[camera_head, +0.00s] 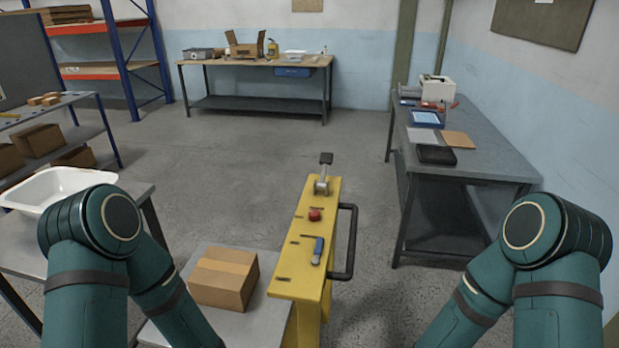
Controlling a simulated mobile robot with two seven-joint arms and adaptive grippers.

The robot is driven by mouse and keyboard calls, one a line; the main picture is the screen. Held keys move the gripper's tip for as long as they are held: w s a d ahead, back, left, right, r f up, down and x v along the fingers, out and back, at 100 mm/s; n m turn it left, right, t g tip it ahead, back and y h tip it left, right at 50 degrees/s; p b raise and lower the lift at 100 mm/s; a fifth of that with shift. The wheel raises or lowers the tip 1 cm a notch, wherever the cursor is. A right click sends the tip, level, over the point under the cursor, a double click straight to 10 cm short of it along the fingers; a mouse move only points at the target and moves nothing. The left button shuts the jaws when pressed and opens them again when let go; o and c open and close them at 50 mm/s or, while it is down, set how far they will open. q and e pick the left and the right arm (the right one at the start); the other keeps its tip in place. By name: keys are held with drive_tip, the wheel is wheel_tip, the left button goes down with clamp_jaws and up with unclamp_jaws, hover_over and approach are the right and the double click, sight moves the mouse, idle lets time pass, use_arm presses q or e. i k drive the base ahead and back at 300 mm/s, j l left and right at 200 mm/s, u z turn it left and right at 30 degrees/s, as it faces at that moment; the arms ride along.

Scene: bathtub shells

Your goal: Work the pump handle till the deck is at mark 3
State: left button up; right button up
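A yellow upright housing (305,240) stands in front of me at the centre. At its far end, a short metal lever with a black grip (326,158) sticks up from a grey bracket; it looks like the pump handle. A red knob (314,215) and a small blue lever (318,250) sit on the same face. To its left is the grey deck (255,325), carrying a closed cardboard box (223,278). I cannot make out numbered marks or the deck's level. Both my green arms bend down out of the picture, so neither gripper shows.
A black loop bar (351,240) juts from the housing's right side. A grey table with a white bathtub shell (58,188) stands at left. A workbench (465,160) is at right, another (255,62) at the back. The floor (240,150) beyond the housing is clear.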

sight(326, 159)
drive_tip(key=i+l+u, duration=0.2)
drive_tip(key=l+u, duration=0.15)
drive_tip(key=l, duration=0.15)
drive_tip(key=i+l+u, duration=0.1)
drive_tip(key=l+u, duration=0.25)
drive_tip(key=l, duration=0.15)
drive_tip(key=l+u, duration=0.35)
drive_tip(key=l, duration=0.2)
drive_tip(key=i, duration=0.05)
